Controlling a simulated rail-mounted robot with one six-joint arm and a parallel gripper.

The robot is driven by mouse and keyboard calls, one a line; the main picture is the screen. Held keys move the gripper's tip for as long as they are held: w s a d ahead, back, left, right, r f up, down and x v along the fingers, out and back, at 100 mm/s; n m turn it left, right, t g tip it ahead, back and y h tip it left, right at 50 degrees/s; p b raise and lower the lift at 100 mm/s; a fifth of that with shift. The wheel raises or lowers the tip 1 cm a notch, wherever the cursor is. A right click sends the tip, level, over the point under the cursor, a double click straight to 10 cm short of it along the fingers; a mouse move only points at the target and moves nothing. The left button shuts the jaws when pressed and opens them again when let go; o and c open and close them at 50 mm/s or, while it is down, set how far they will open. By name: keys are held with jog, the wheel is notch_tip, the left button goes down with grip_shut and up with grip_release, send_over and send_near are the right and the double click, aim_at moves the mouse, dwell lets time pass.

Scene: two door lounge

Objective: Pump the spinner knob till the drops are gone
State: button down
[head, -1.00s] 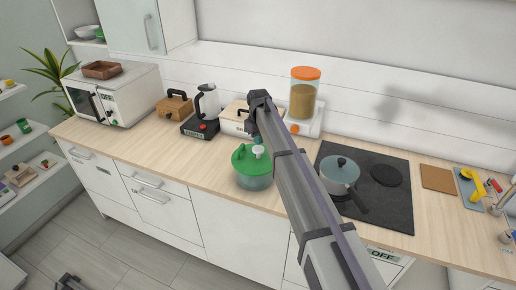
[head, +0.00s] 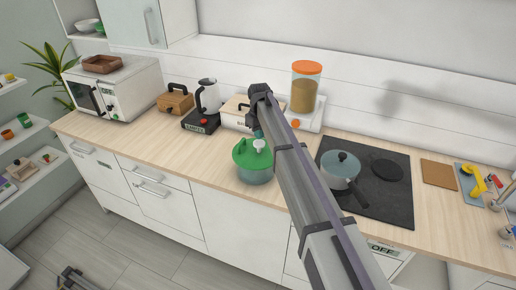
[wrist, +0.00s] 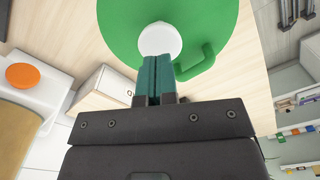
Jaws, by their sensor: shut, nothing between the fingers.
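The salad spinner (head: 254,172) stands on the counter near its front edge, with a green lid (head: 245,156) over a see-through bowl. Its round white knob (head: 259,145) sticks up from the lid; the wrist view shows the knob (wrist: 159,40) from above, near the middle of the green lid (wrist: 125,35). My gripper (wrist: 158,58) has its teal fingers shut together and empty, with the tips at the knob's edge; I cannot tell whether they touch it. In the head view my gripper (head: 258,134) is just above the knob, partly behind my arm. No drops can be made out.
A pot (head: 340,167) sits on the hob (head: 385,205) to the right. The counter left of the spinner is clear.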

aim_at(259, 142)
jog(key=shift+f+b, duration=1.9)
jog(key=shift+f, duration=0.1)
jog(key=shift+f+b, duration=0.55)
jog(key=shift+r+p, duration=0.5)
notch_tip(259, 142, up, 6)
jog(key=p, duration=0.6)
jog(key=shift+r, duration=0.2)
jog(key=shift+f, duration=0.25)
